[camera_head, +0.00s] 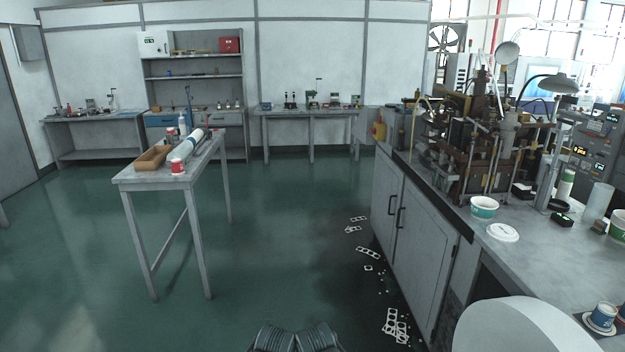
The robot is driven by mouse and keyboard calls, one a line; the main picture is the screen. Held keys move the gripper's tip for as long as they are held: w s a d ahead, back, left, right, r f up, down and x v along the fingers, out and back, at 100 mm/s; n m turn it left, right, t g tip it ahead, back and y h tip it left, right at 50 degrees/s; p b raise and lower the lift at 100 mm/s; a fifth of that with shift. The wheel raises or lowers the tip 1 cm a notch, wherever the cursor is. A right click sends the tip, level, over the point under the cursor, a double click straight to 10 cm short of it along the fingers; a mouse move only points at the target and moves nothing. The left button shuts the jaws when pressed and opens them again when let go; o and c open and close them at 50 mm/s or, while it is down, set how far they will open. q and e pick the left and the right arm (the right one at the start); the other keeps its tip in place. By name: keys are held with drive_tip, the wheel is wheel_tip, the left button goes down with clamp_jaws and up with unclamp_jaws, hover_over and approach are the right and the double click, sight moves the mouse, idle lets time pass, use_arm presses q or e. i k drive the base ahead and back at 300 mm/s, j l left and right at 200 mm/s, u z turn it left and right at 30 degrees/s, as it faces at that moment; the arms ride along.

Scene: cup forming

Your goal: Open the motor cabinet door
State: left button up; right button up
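The motor cabinet is the grey cabinet under the machine on the right. It has two doors side by side, the left door (383,192) and the right door (424,248). Both look shut. Each has a dark bar handle near the seam between them: the left handle (391,205) and the right handle (400,217). Which door is meant by the task cannot be told. Neither of my grippers can be made out. Two dark ribbed shapes at the bottom edge are probably parts of me.
The forming machine (478,140) stands on the worktop (550,245). White punched paper scraps (393,325) lie on the floor before the doors. A small table (130,175) stands left. A large white rounded form (520,325) fills the lower right. The green floor (290,240) between is clear.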

sight(389, 178)
drive_tip(key=i, duration=1.8)
drive_tip(key=i+z, duration=0.3)
drive_tip(key=i, duration=0.3)
drive_tip(key=i+z, duration=0.35)
drive_tip(key=i, duration=0.25)
drive_tip(key=i+j+z, duration=0.3)
drive_tip(key=i, duration=0.25)
drive_tip(key=i+z, duration=0.2)
drive_tip(key=i, duration=0.25)
